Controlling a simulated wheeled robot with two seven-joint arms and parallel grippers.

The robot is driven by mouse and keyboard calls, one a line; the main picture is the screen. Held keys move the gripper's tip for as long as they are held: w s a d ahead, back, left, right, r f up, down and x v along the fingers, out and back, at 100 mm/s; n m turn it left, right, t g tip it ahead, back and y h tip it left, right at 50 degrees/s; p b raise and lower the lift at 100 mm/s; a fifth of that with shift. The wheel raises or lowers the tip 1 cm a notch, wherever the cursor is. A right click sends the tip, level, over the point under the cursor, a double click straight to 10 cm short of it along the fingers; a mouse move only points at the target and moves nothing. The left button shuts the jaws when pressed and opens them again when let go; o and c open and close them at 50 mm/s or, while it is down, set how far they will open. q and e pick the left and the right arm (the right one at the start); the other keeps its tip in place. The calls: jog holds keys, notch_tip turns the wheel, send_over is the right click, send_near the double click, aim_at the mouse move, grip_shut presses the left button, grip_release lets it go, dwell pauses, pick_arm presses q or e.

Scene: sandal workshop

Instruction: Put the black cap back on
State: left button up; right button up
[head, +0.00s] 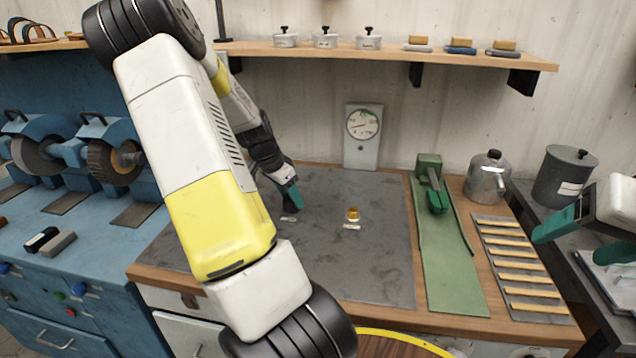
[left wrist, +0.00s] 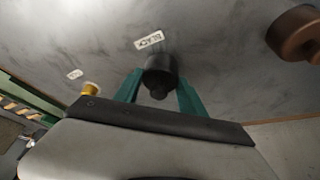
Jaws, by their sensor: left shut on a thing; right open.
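In the left wrist view a black round piece (left wrist: 160,72) with a narrower knob sits between the teal fingers of my left gripper (left wrist: 158,92). The gripper is shut on it, beside a label reading BLACK (left wrist: 149,40) on the grey mat. In the head view my left gripper (head: 287,197) is low over the mat, and its arm crosses the picture; I cannot make out the black piece clearly there. A gold-yellow piece (head: 353,214) stands on the mat behind its own label. My right gripper (head: 580,238) is open and empty at the right edge.
The grey mat (head: 385,265) is mostly clear. A brown round object (left wrist: 296,35) shows in the left wrist view.

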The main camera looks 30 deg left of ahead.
pick_arm(q)
jog(key=shift+f, duration=0.1)
jog(key=o, duration=1.4)
jog(key=v, duration=0.8)
jog(key=s+d+r+y, duration=0.1)
jog(key=d+r, duration=0.3)
jog(key=d, duration=0.5)
jog(key=s+d+r+y, duration=0.1)
jog(key=s+d+r, duration=0.1)
jog(key=d+r, duration=0.5)
jog(key=s+d+r+n+t+h, duration=0.2)
jog(key=s+d+r+n, duration=0.1)
jog(key=s+d, duration=0.9)
jog(key=shift+d+r+h, duration=0.15)
jog(key=shift+d+h, duration=0.15)
jog(key=shift+d, duration=0.85)
